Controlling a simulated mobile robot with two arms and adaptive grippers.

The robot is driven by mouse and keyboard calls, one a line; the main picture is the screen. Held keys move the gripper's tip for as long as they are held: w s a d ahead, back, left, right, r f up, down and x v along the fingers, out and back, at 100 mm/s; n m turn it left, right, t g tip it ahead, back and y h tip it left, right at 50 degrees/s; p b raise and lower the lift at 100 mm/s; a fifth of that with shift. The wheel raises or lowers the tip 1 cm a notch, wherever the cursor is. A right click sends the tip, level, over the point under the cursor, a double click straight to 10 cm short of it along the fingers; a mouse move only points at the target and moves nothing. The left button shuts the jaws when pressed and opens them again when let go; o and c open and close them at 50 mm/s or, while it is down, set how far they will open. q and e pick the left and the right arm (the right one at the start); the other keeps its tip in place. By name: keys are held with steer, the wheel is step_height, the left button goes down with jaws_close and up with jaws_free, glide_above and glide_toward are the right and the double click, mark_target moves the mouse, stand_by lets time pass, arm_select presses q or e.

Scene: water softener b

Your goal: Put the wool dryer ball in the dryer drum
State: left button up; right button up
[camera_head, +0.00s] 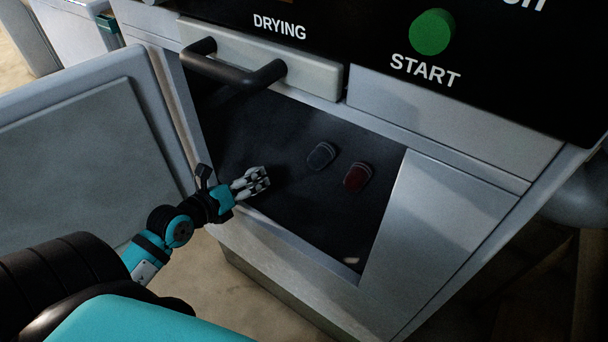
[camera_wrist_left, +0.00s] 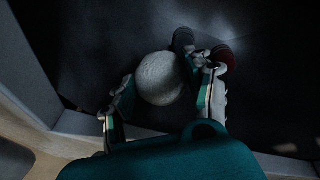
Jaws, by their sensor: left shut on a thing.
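The dryer drum (camera_head: 262,128) is a dark, box-like cavity behind an open front in the head view. My left gripper (camera_head: 252,182) is at the left part of this opening, with its fingers reaching inside. In the left wrist view, the pale, round wool dryer ball (camera_wrist_left: 159,77) sits between the two fingers of the left gripper, which is shut on it. The dark drum interior (camera_wrist_left: 110,40) lies behind the ball. In the head view I cannot make out the ball at the fingers. My right gripper is in neither view.
The open door (camera_head: 75,140) stands at the left, beside my left arm. Inside the drum lie a dark rounded item (camera_head: 321,156) and a red one (camera_head: 357,177). A small pale spot (camera_head: 352,261) shows near the front edge. A black handle (camera_head: 235,72) juts out above.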

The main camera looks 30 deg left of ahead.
arm_select(q)
steer(key=x, duration=0.3)
steer(key=r+b+x, duration=0.1)
steer(key=x, duration=0.3)
steer(key=d+r+x, duration=0.1)
steer(key=x, duration=0.3)
steer(key=shift+w+d+r, duration=0.1)
steer(key=shift+w+r, duration=0.05)
steer(key=shift+w, duration=0.85)
step_height(320, 180, down, 4)
steer(key=shift+w+d+r+b, duration=0.1)
steer(key=shift+w+r+b, duration=0.05)
steer(key=shift+b, duration=0.75)
steer(key=shift+r, duration=0.1)
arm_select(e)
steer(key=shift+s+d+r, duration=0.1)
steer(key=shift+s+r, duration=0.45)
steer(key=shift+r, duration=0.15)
arm_select(q)
steer(key=o, duration=0.8)
steer(key=shift+o, duration=0.2)
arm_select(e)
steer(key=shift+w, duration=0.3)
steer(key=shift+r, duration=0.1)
